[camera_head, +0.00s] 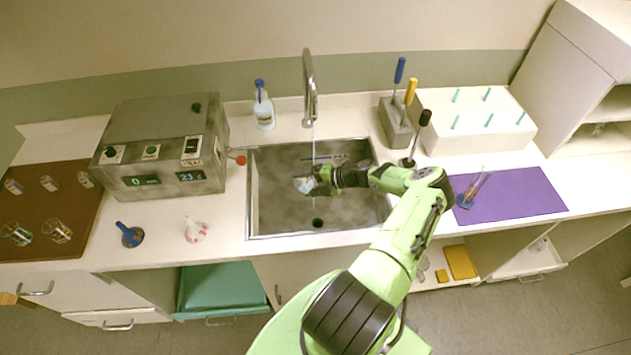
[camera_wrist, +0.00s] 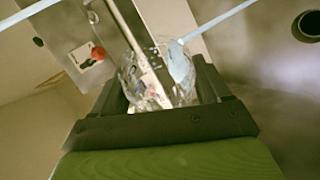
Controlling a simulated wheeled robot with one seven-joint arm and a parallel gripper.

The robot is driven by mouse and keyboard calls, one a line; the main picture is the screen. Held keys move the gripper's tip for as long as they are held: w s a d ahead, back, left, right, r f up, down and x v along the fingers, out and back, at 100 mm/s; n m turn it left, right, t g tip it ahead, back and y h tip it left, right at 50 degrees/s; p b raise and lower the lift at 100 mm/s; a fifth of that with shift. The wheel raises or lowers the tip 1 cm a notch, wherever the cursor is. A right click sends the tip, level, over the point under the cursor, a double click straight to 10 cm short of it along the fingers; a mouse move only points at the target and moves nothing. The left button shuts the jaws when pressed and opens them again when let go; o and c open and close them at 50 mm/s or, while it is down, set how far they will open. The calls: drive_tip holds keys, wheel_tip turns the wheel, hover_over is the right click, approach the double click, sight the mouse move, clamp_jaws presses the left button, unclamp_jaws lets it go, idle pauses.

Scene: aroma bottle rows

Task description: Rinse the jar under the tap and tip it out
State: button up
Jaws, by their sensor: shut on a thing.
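A clear glass jar (camera_head: 304,185) is in my gripper (camera_head: 318,180) over the sink (camera_head: 251,205) in the head view. My gripper is shut on it, and the jar looks tilted to the left. In the wrist view the jar (camera_wrist: 155,78) shows between the two dark fingers (camera_wrist: 160,95), with a pale blue patch and small coloured marks on it. The chrome tap (camera_head: 309,85) stands behind the sink, and a thin stream of water (camera_head: 313,145) falls from its spout close to the jar. Whether water is inside the jar is hard to tell.
A grey machine (camera_head: 165,145) with displays stands left of the sink. A grey tool block (camera_head: 395,125), a white peg rack (camera_head: 475,135) and a purple mat (camera_head: 520,200) are to the right. Small items sit on the front left counter.

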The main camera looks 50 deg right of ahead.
drive_tip(key=shift+d+r, duration=0.1)
drive_tip(key=shift+r, duration=0.1)
idle(0.3)
drive_tip(key=shift+d+r+m+y, duration=0.15)
drive_tip(key=shift+d+m+y, duration=0.05)
drive_tip(key=shift+m+y, duration=0.45)
drive_tip(key=shift+d+r+m+y+b, duration=0.2)
drive_tip(key=shift+m+y+b, duration=0.15)
drive_tip(key=shift+y+b, duration=0.15)
drive_tip(key=shift+t, duration=0.3)
drive_tip(key=shift+d+m+y+b, duration=0.2)
drive_tip(key=shift+m+y+b, duration=0.1)
drive_tip(key=shift+y+b, duration=0.25)
drive_tip(key=shift+r, duration=0.1)
